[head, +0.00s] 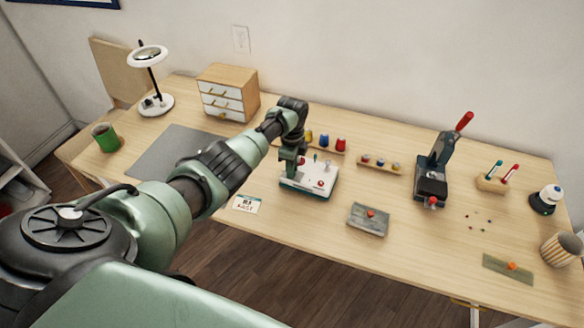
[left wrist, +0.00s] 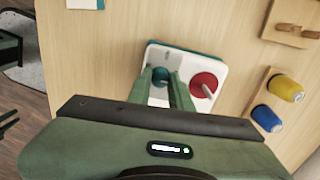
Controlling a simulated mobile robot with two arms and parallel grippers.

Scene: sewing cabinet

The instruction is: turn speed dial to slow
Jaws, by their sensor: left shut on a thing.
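A red disc with a pin (left wrist: 204,84) sits beside the dial.
A printed card (head: 246,204) lies left of the machine. Spools (head: 325,141) stand on a rack behind it. A grey-green box (head: 369,218) lies to the right, and a press with a red handle (head: 435,172) stands farther right. A grey mat (head: 170,152) is bare.

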